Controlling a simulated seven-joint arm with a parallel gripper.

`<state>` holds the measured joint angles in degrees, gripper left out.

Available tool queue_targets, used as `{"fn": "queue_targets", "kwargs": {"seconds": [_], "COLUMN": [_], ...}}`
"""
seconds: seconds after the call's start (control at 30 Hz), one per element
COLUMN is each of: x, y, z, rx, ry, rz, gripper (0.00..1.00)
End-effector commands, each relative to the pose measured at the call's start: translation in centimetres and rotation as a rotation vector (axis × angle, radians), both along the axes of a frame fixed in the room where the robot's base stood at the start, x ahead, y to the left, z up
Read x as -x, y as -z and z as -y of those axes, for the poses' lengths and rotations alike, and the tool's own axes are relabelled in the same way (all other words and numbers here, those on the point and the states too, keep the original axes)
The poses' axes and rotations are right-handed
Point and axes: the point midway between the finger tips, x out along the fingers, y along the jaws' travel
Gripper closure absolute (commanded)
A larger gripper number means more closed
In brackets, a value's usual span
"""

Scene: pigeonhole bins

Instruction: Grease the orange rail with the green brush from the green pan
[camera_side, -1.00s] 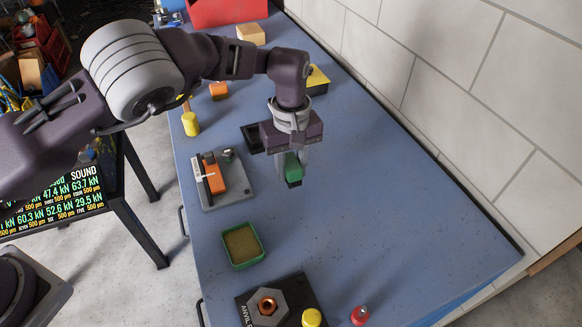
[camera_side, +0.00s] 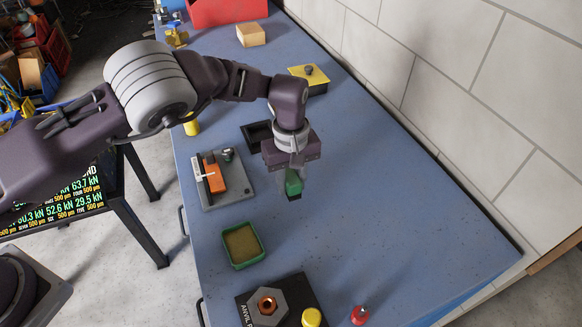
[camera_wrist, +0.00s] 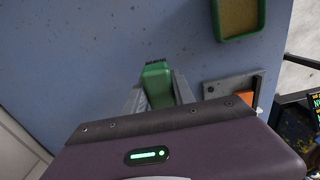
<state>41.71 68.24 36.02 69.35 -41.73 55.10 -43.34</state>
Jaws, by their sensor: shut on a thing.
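My gripper (camera_side: 293,172) is shut on the green brush (camera_side: 293,184) and holds it above the blue table, bristles down. In the wrist view the green brush (camera_wrist: 157,84) sits between the two fingers (camera_wrist: 158,95). The green pan (camera_side: 242,245), filled with brownish grease, lies on the table below and left of the brush; it also shows in the wrist view (camera_wrist: 218,30). The orange rail (camera_side: 214,173) is on a grey plate to the left of my gripper. In the wrist view only a bit of the orange rail (camera_wrist: 249,100) shows, at the right behind my gripper.
A dark open tray (camera_side: 257,136) stands behind my gripper. A black anvil plate (camera_side: 290,289) with a hex nut, a yellow knob (camera_side: 311,318) and a red piece (camera_side: 360,315) are at the front. A yellow-topped box (camera_side: 310,79) is farther back. The table's right side is clear.

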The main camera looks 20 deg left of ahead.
Motion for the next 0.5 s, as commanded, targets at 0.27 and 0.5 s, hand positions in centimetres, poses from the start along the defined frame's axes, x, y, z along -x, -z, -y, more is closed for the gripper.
{"fn": "queue_targets", "kwargs": {"seconds": [0.27,0.5], "x": [0.0,0.0], "y": [1.7,3.1], "z": [0.0,0.0], "rx": [0.000,0.000], "ry": [0.000,-0.001], "rz": [0.000,0.000], "gripper": [1.00,1.00]}}
